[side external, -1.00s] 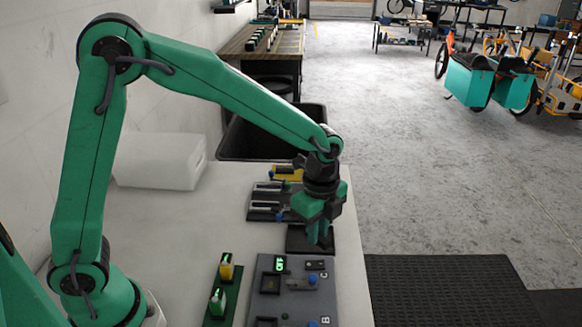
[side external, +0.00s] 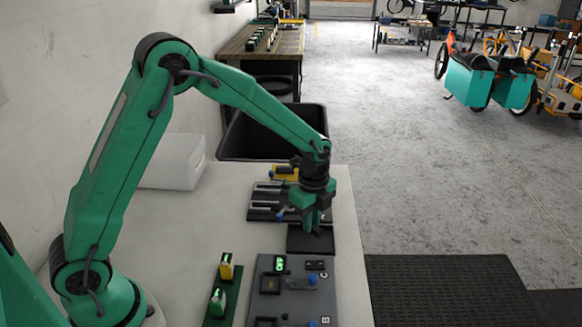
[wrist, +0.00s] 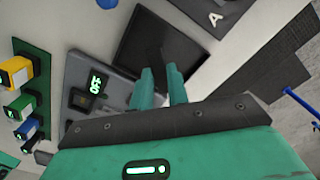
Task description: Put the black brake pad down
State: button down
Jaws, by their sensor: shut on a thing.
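My gripper (side external: 309,226) points down over a flat black tray (side external: 322,243) near the right edge of the white bench. In the wrist view my gripper (wrist: 162,76) has its green fingers close together, shut on the black brake pad (wrist: 160,58). The pad is dark against the dark tray (wrist: 128,42), so its outline is hard to make out. I cannot tell whether the pad touches the tray. In the side view the fingers mostly hide the pad.
A grey panel (side external: 295,298) with a green-lit display lies in front of the tray. A green strip (side external: 232,300) holds battery-like blocks to its left. A dark rack (side external: 262,208) with a blue knob lies behind. A black bin and a white box (side external: 172,165) stand farther back.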

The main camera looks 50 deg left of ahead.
jog(key=shift+f, duration=1.8)
jog(key=shift+f, duration=0.1)
jog(key=c, duration=1.4)
grip_release()
jog(key=shift+o, duration=0.2)
notch_tip(320, 180, up, 12)
